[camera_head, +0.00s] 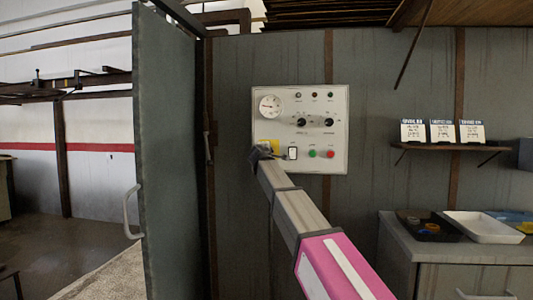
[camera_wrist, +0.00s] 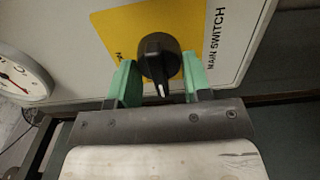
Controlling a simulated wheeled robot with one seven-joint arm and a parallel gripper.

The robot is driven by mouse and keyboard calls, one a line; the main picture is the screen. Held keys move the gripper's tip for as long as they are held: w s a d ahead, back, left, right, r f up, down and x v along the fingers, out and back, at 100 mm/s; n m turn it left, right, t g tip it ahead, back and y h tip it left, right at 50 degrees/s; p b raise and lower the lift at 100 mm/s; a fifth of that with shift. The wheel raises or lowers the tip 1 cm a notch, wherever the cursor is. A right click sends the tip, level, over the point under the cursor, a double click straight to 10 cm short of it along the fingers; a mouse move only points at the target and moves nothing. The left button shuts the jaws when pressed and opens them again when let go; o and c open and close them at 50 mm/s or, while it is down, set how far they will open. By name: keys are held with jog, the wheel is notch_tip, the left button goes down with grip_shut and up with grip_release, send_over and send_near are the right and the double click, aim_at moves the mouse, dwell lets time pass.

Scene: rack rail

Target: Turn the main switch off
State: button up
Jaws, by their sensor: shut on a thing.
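The main switch (camera_wrist: 158,52) is a black rotary knob on a yellow plate (camera_wrist: 106,28), with "MAIN SWITCH" printed beside it in the wrist view. A white pointer mark on the knob points toward the bottom of that view. My gripper (camera_wrist: 158,76) has its two green fingers on either side of the knob and is shut on it. In the head view my gripper (camera_head: 262,152) is at the lower left of the grey control panel (camera_head: 338,112) and hides the knob; part of the yellow plate (camera_head: 268,143) shows above it.
The panel also carries a round gauge (camera_head: 270,106), two black knobs, a white rocker switch (camera_head: 292,153), a green button (camera_head: 311,154) and a red button (camera_head: 330,154). An open grey door (camera_head: 168,150) stands at left. A shelf with cards (camera_head: 442,131) and a counter (camera_head: 470,252) are at right.

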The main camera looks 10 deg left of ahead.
dwell(0.3)
jog(key=o, duration=0.9)
jog(key=shift+s, duration=0.15)
jog(key=s, duration=1)
jog(key=shift+s+a, duration=0.2)
jog(key=shift+s, duration=0.1)
